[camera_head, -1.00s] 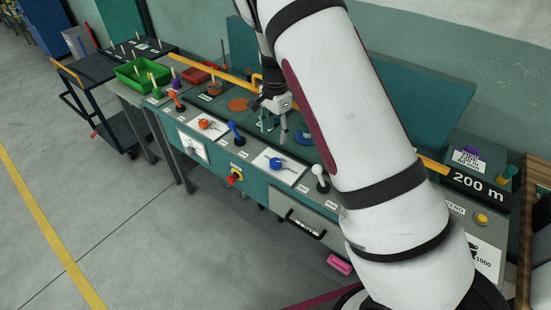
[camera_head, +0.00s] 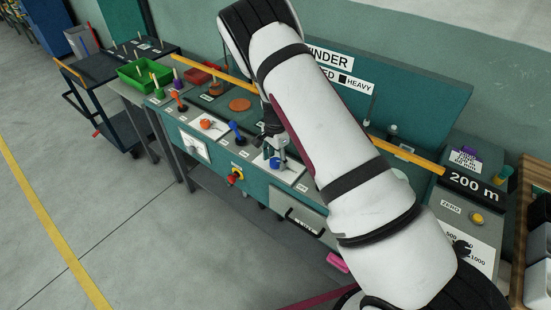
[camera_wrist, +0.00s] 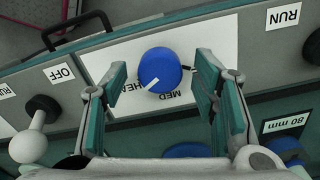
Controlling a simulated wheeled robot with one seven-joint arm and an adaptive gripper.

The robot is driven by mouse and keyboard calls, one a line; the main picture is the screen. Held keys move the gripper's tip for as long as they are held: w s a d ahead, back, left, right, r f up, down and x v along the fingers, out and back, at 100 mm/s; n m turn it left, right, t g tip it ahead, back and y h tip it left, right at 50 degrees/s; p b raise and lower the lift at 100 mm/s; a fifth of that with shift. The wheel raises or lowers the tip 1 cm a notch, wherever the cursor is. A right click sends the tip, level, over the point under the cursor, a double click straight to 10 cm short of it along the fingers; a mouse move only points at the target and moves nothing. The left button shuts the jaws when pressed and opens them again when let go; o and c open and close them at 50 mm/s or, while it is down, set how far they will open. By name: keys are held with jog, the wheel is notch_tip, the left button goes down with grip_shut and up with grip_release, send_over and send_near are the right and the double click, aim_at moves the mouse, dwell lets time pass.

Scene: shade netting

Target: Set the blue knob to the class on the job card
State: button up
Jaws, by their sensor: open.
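The blue knob (camera_wrist: 160,70) sits on a white label plate (camera_wrist: 215,38) on the console front. Its white pointer line is turned to the lower left in the wrist view, around the gap between the partly hidden HEAVY and MED labels. My gripper (camera_wrist: 162,72) is open, with one finger on each side of the knob and gaps visible. In the head view my gripper (camera_head: 273,152) is over the knob (camera_head: 274,163). A white sign (camera_head: 345,80) on the back panel shows "ED", a black square and "HEAVY"; my arm hides its left part. I cannot tell whether it is the job card.
An orange knob (camera_head: 207,124), a blue lever (camera_head: 237,131) and a red-and-yellow switch (camera_head: 235,176) are to the left. In the wrist view, a white ball lever (camera_wrist: 30,145) stands beside the left finger. A yellow bar (camera_head: 405,155) runs behind.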

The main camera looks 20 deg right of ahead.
jog(key=c, duration=1.2)
jog(key=shift+o, duration=0.2)
